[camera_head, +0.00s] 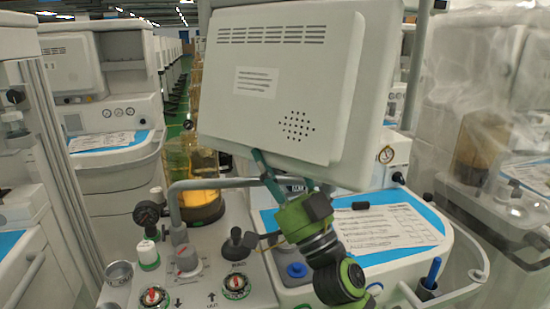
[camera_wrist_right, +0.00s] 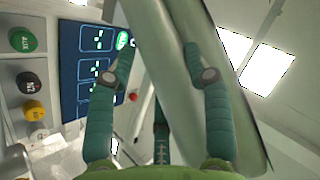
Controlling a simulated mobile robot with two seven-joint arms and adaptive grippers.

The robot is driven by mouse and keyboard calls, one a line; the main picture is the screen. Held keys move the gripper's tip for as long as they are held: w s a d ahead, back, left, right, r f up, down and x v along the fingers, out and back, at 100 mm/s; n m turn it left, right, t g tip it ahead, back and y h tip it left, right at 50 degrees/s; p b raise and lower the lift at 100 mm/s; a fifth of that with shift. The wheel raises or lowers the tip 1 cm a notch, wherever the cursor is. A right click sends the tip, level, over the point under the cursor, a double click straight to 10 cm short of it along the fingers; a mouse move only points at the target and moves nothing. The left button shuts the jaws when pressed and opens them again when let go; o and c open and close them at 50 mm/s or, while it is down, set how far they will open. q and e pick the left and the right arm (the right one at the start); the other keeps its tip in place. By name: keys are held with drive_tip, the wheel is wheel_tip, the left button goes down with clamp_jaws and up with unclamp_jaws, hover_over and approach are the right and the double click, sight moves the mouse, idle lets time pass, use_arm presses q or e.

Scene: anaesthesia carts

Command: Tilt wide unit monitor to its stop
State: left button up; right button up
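The wide monitor (camera_head: 285,75) is a large pale unit in the middle of the head view. It shows a face with vent slots, a label and a round hole pattern, and it stands tilted. My right gripper (camera_head: 262,163) reaches up from below to its lower edge. In the right wrist view, the teal fingers of this gripper (camera_wrist_right: 158,60) are spread apart. A pale panel edge (camera_wrist_right: 165,25), apparently the monitor's, runs between and behind them. The right finger overlaps the panel; contact cannot be told. My left gripper is in neither view.
A cart top with knobs (camera_head: 235,285) and a grey rail (camera_head: 215,184) lies below the monitor. A paper sheet (camera_head: 390,228) lies on a blue mat right of my arm. A plastic-wrapped cart (camera_head: 490,130) stands close at right. Another cart (camera_head: 110,110) stands at left.

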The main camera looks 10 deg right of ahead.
drive_tip(key=o, duration=0.4)
drive_tip(key=shift+s+a+r, duration=0.1)
drive_tip(key=shift+a+r, duration=0.05)
drive_tip(key=shift+s, duration=0.1)
drive_tip(key=shift+f, duration=0.25)
drive_tip(key=v, duration=1.1)
drive_tip(key=shift+s+d, duration=0.2)
drive_tip(key=shift+s, duration=0.1)
drive_tip(key=shift+f, duration=0.1)
